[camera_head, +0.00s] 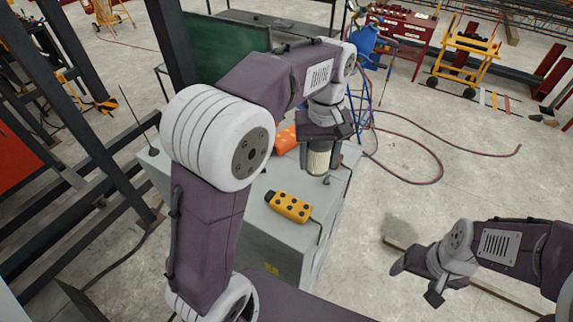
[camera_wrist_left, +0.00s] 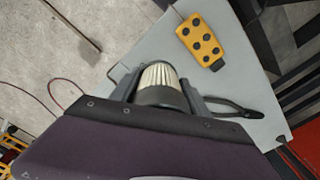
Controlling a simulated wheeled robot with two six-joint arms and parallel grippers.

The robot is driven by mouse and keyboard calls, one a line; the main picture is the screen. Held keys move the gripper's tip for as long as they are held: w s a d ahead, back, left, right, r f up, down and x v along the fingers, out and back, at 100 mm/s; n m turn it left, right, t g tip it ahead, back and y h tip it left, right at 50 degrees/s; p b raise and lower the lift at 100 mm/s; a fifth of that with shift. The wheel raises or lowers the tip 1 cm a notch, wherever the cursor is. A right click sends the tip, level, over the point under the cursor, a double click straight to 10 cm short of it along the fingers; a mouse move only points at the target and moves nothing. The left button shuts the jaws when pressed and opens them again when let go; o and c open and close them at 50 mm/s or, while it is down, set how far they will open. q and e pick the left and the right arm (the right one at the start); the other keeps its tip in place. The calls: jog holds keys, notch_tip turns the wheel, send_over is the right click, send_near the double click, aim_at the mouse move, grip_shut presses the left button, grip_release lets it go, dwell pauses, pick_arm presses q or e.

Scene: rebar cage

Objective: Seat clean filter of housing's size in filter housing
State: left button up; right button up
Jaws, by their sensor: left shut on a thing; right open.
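My left gripper (camera_head: 319,170) is shut on a cream pleated filter (camera_head: 317,160) above the right part of a grey cabinet top (camera_head: 252,192). In the left wrist view the filter (camera_wrist_left: 158,76) sits between the two fingers of the left gripper (camera_wrist_left: 160,88), with a dark grey band around its near end. I cannot tell whether its far end touches anything. My right gripper (camera_head: 416,284) is open and empty over the floor at the lower right. I cannot make out a filter housing in either view.
A yellow pendant with black buttons (camera_head: 289,206) lies on the cabinet, and it also shows in the left wrist view (camera_wrist_left: 200,42). An orange item (camera_head: 285,139) is partly hidden behind the left gripper. A black-handled tool (camera_wrist_left: 236,109) lies near the fingers. Dark steel posts stand left.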

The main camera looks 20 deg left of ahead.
pick_arm(q)
jog(key=a+f, duration=0.2)
jog(key=a, duration=0.1)
jog(key=a+f+p, duration=0.1)
jog(key=a, duration=0.1)
jog(key=shift+w, duration=0.1)
jog(key=shift+a+f, duration=0.25)
jog(key=shift+a, duration=0.05)
notch_tip(320, 180, down, 3)
jog(key=shift+f+p, duration=0.2)
jog(key=shift+p, duration=0.5)
jog(key=shift+d+f, duration=0.1)
jog(key=shift+f, duration=0.2)
jog(key=shift+f, duration=0.1)
jog(key=o, duration=1.6)
